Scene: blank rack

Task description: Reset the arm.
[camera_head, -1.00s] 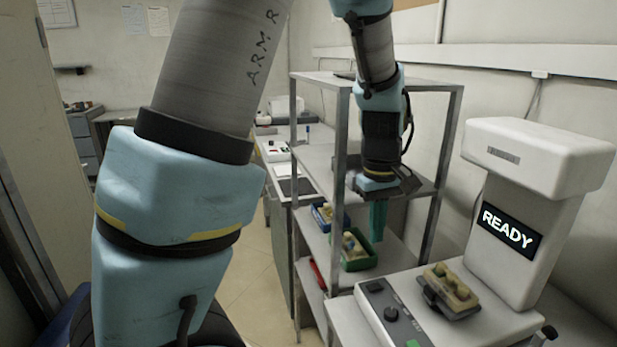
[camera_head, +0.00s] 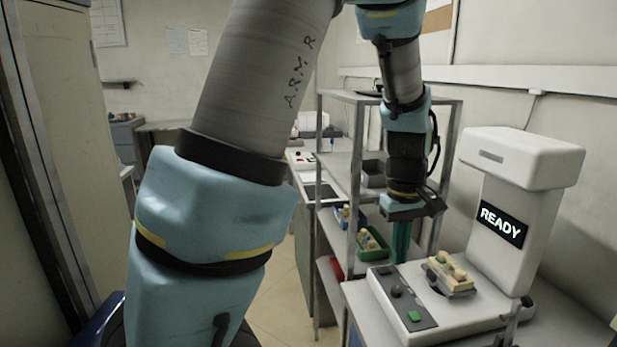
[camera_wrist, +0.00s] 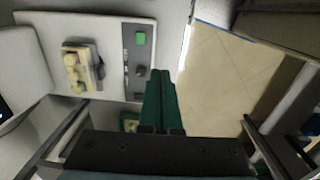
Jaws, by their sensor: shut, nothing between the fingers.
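My gripper (camera_head: 401,243) hangs from my arm, pointing down, between the metal rack and the white machine. Its green fingers are pressed together with nothing between them. In the wrist view the shut fingers (camera_wrist: 161,84) reach out over the gap between the machine and the floor. No object touches the fingertips.
The metal rack (camera_head: 338,99) holds a green bin (camera_head: 378,255) and a blue bin (camera_head: 341,221). To the right, the white machine (camera_head: 520,165) shows "READY" and carries a tan block with several rounded pieces (camera_head: 449,272). Open floor (camera_head: 283,300) lies left of the rack.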

